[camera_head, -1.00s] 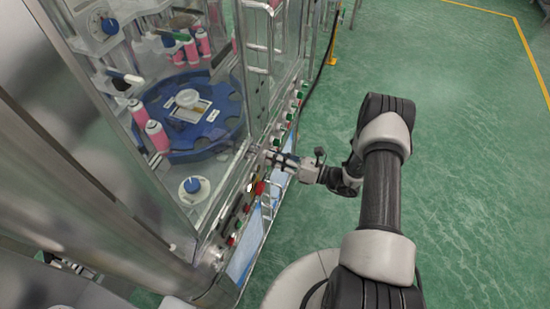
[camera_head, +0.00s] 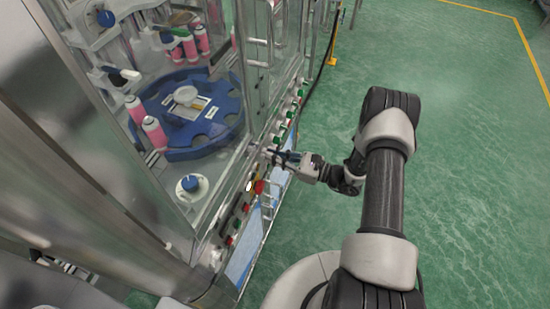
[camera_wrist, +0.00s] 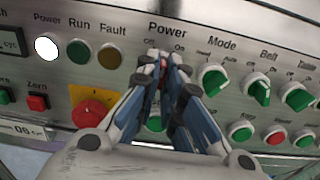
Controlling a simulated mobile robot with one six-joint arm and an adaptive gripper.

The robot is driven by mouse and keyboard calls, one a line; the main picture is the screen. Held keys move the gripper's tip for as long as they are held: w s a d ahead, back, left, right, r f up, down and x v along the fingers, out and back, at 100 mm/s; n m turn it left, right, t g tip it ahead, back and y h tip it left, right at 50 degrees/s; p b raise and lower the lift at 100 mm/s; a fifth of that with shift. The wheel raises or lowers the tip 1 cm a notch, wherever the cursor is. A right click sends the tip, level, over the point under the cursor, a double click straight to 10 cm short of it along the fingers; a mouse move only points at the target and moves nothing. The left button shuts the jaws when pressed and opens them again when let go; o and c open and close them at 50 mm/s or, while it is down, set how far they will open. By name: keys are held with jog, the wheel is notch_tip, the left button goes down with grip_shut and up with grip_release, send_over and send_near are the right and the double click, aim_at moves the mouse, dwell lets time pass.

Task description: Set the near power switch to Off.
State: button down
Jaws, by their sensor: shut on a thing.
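In the wrist view, the power switch (camera_wrist: 163,72) sits under the "Power" label with "Off" at upper left and "On" at upper right. In the head view, my gripper (camera_head: 272,154) reaches the front control panel of the glass-walled machine from the right. The white Power lamp (camera_wrist: 47,48) on the panel is bright.
Left of my fingers is a red knob on a yellow plate (camera_wrist: 92,112). Right of them are green Mode (camera_wrist: 213,80) and Belt (camera_wrist: 258,92) switches. Below run green and red buttons. A metal rail (camera_head: 268,222) runs along the panel's front. The green floor (camera_head: 470,150) is open at right.

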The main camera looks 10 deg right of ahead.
jog(key=n+b, duration=0.2)
jog(key=n, duration=0.4)
jog(key=shift+n, duration=0.3)
dwell(0.4)
jog(key=c, duration=1.7)
grip_release()
jog(key=shift+d, duration=0.1)
jog(key=v, duration=1.2)
